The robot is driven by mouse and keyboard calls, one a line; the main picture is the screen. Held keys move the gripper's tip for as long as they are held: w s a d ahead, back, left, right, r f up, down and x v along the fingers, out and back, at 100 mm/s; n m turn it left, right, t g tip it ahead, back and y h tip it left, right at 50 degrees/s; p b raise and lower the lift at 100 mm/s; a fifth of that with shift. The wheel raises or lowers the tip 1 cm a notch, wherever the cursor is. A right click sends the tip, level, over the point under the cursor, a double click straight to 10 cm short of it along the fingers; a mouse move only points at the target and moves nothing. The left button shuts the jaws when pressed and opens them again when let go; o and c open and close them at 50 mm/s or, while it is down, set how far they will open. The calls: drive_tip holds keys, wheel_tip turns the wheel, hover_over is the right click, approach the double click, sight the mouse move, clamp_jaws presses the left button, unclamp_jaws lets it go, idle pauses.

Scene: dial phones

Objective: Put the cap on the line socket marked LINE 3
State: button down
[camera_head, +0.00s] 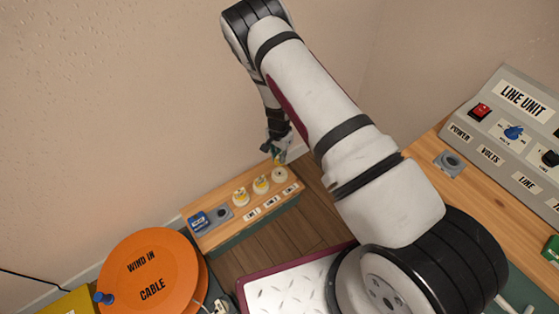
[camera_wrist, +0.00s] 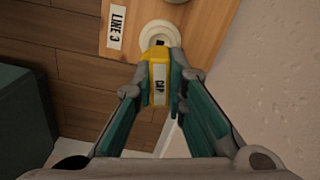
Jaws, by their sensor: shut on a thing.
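The LINE 3 label (camera_wrist: 116,30) is left of the socket. In the head view my gripper (camera_head: 278,150) is above the rightmost socket (camera_head: 280,175) on the wooden shelf (camera_head: 226,229), and a bit of yellow shows under the fingers.
Two other cream sockets with yellow tops, the left one (camera_head: 241,198) and the middle one (camera_head: 261,185), stand beside it. A blue item (camera_head: 198,221) is at the shelf's left end. The wall (camera_head: 130,100) is close behind.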

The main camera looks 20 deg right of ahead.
sight(280, 165)
drive_tip(key=shift+f+b, duration=1.8)
drive_tip(key=shift+f, duration=1)
drive_tip(key=shift+f+b, duration=0.55)
drive_tip(key=shift+f, duration=0.15)
drive_tip(key=c, duration=1.6)
unclamp_jaws()
drive_tip(key=shift+o, duration=0.3)
drive_tip(key=shift+c, duration=0.2)
drive_tip(key=shift+c, duration=1.3)
drive_tip(key=shift+r, duration=0.1)
drive_tip(key=shift+r+p, duration=2.4)
drive_tip(key=shift+r, duration=1.25)
